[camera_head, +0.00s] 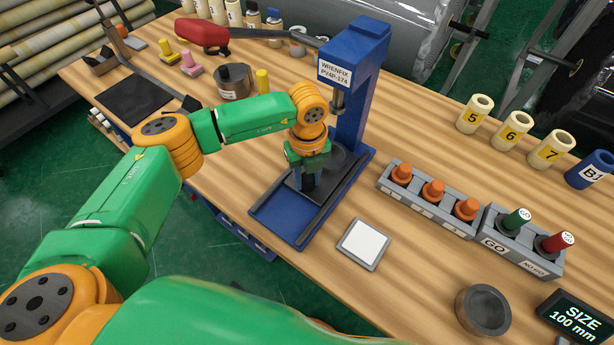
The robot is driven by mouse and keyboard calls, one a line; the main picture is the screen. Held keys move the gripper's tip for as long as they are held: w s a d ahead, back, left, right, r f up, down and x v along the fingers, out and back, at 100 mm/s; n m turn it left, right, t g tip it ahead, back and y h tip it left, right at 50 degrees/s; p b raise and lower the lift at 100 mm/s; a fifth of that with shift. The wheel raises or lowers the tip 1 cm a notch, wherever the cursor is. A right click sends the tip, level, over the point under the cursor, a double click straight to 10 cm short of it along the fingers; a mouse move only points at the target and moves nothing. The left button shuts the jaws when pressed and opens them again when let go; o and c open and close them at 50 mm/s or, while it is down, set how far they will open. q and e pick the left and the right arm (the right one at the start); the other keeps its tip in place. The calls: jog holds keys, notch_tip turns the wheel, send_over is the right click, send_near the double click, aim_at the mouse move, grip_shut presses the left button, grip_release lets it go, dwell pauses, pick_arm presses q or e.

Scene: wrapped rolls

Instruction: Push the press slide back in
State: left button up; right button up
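The blue press (354,90), labelled WRENFIX PV4P-174, stands on the wooden bench with its ram above its base. Its slide is a dark plate (297,199) between two dark rails on the blue base tray (272,218). The slide sits partly out in front of the press column, and my gripper hides part of it. My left gripper (308,188) points down at the slide, close to or touching it. Its fingers look close together, but whether they are shut or hold something is unclear. A grey round part (345,156) shows behind the gripper. My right gripper is not in view.
The press lever's red handle (203,34) reaches out to the upper left. A metal pot (234,80) stands left of the press. A white-topped square pad (363,244) lies in front. A grey rack with orange plugs (433,192) and a GO gauge holder (521,246) stand right.

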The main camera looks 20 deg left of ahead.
pick_arm(q)
jog(key=o, duration=0.4)
jog(key=shift+w+r, duration=0.15)
jog(key=shift+w, duration=0.05)
jog(key=shift+c, duration=0.2)
jog(key=shift+o, duration=0.5)
jog(key=shift+w+d, duration=0.1)
notch_tip(320, 180, up, 6)
jog(key=shift+b, duration=1.1)
jog(key=shift+r, duration=0.45)
